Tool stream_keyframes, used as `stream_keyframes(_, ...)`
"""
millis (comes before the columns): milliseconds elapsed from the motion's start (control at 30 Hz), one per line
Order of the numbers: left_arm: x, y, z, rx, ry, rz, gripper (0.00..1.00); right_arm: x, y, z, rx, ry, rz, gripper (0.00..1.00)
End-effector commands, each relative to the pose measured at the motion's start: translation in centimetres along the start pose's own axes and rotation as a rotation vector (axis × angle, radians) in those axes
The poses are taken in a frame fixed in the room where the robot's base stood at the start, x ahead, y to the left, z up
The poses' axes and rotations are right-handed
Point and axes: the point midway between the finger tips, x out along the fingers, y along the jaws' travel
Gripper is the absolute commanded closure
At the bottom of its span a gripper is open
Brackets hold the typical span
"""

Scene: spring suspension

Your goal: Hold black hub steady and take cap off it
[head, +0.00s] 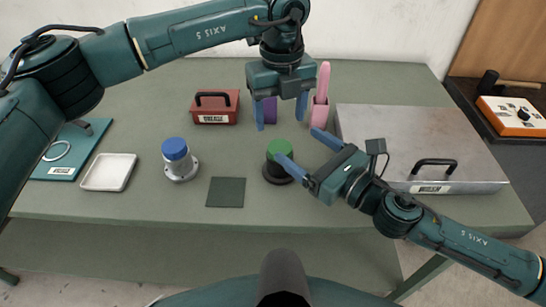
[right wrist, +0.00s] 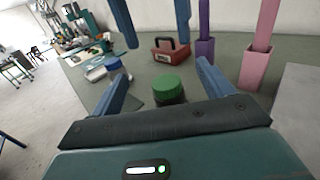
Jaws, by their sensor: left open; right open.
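The black hub (head: 277,172) stands upright on the green table with a green cap (head: 280,148) on its top. In the right wrist view the green cap (right wrist: 167,85) shows between and beyond the fingers, with little of the hub visible below it. My right gripper (head: 306,154) is open and close to the hub's right side; one blue finger overlaps the hub in the head view. I cannot tell whether it touches. My left gripper (head: 281,112) is open, fingers pointing down, above and behind the hub, with nothing between its fingers.
A silver hub with a blue cap (head: 177,156) stands left of a dark square mat (head: 226,192). Behind are a red box (head: 215,107), a purple holder (head: 267,107) and a pink holder (head: 319,112). A metal case (head: 440,140) lies right, a white tray (head: 109,172) left.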

Motion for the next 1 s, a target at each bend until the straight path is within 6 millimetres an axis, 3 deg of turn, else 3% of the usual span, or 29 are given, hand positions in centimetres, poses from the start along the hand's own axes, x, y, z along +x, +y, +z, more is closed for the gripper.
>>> stream_keyframes(600, 0.0, 0.0, 0.0, 0.0, 0.001, 0.0, 0.35, -0.1, 0.1, -7.7, 0.012, 0.003, -0.005, 0.21)
stream_keyframes(1000, 0.0, 0.0, 0.0, 0.0, 0.001, 0.0, 0.35, 5.2, 0.0, -7.5, 0.004, 0.0, -0.002, 0.21)
